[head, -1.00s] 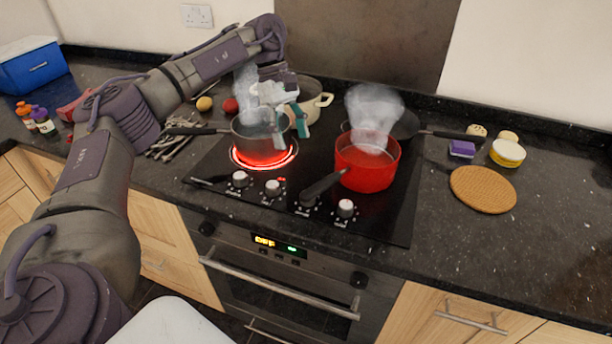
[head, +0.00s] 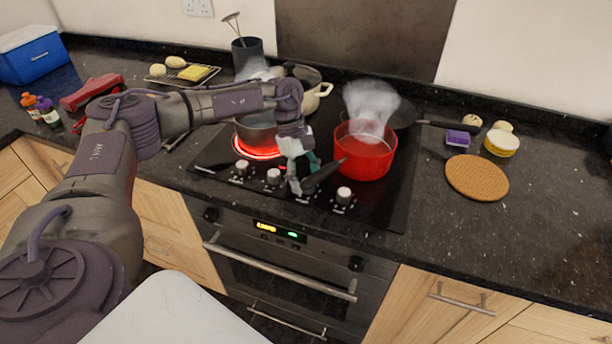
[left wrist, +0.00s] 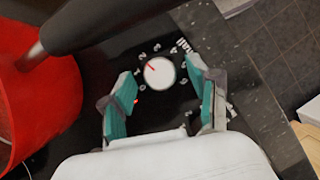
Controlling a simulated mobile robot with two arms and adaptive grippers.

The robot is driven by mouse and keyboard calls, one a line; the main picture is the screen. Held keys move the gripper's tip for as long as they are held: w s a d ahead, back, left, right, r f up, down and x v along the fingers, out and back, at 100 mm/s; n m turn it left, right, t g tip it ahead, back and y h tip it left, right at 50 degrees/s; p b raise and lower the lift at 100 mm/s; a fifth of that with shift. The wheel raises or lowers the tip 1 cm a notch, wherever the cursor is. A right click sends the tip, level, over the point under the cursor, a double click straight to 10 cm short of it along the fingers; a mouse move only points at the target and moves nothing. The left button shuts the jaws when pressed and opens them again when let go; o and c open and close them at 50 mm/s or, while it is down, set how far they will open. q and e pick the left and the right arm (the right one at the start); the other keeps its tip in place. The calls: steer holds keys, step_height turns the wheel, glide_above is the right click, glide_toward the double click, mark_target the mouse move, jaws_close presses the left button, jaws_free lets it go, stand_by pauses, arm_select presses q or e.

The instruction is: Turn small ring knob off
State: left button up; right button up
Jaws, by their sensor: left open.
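The small ring knob (left wrist: 159,71) is a round white knob with a red pointer line and printed numbers around it. The word "small" is partly readable beside it in the left wrist view. My left gripper (head: 303,173) is open above the hob's control row. In the left wrist view its teal fingers (left wrist: 162,80) stand on either side of the knob, apart from it as far as I can see. In the head view this knob is hidden behind the gripper and the pan handle. A small red light (left wrist: 135,100) shows near it. My right gripper is not in view.
The steaming red saucepan (head: 366,150) stands close by, its dark handle (head: 323,177) reaching over the control row beside my gripper. A grey pot (head: 250,138) sits on a glowing red ring (head: 258,153). Other knobs (head: 242,167) line the hob front.

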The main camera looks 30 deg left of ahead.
arm_select(q)
steer(key=shift+c, duration=0.2)
steer(key=c, duration=1.1)
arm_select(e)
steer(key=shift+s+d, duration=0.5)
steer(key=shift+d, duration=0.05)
arm_select(q)
steer(key=shift+n, duration=0.3)
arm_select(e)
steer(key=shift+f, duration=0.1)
